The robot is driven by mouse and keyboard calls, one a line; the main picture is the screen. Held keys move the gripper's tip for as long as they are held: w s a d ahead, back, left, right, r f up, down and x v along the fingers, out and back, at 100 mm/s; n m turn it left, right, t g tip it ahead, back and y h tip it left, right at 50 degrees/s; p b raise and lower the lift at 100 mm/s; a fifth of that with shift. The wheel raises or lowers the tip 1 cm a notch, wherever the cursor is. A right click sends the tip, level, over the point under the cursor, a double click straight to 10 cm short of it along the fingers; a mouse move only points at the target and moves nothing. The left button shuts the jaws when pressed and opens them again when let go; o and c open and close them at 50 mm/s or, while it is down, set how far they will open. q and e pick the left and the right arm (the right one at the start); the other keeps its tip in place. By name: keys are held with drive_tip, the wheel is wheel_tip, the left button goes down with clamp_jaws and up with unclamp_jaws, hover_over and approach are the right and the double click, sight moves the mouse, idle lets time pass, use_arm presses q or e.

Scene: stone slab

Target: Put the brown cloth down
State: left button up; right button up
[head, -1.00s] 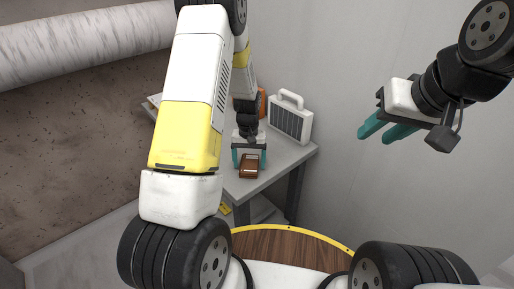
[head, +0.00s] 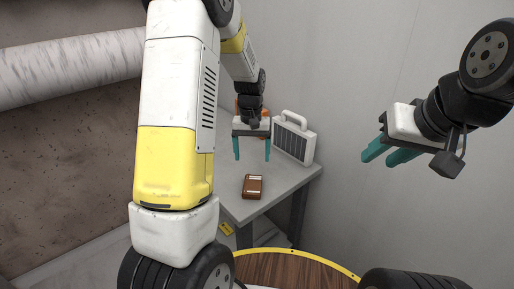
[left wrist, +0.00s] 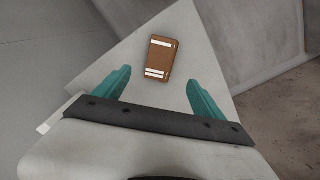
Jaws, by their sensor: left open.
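The brown cloth (head: 253,187), a folded rectangle with pale bands, lies flat on the grey table (head: 287,184) near its front corner. It also shows in the left wrist view (left wrist: 159,58), beyond the fingertips. My left gripper (head: 252,156) is open and empty above and behind the cloth, with its teal fingers apart and clear of it. In the left wrist view the left gripper's fingers (left wrist: 158,78) stand apart with nothing between them. My right gripper (head: 376,159) hangs at the right over no surface, its teal fingers apart and empty.
A white case with a handle and dark ribbed front (head: 294,138) stands on the table, right of my left gripper. An orange object (head: 264,128) is partly hidden behind that gripper. A wall is close behind the table. A large pale roll (head: 70,65) lies at upper left.

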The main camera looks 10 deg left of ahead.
use_arm(q)
drive_tip(key=s+d+r+t+h, duration=0.1)
drive_tip(key=s+r+t, duration=0.1)
drive_tip(key=s+r, duration=0.45)
drive_tip(key=s+r+t, duration=0.1)
drive_tip(key=s+r, duration=0.3)
drive_tip(key=r, duration=0.5)
drive_tip(key=s+d+r+m+t+h, duration=0.1)
drive_tip(key=s+r+m+t, duration=0.1)
drive_tip(key=s, duration=1.1)
wheel_tip(320, 180, up, 3)
drive_tip(key=shift+f+t, duration=0.1)
drive_tip(key=shift+t, duration=0.4)
use_arm(e)
drive_tip(key=shift+o, duration=0.2)
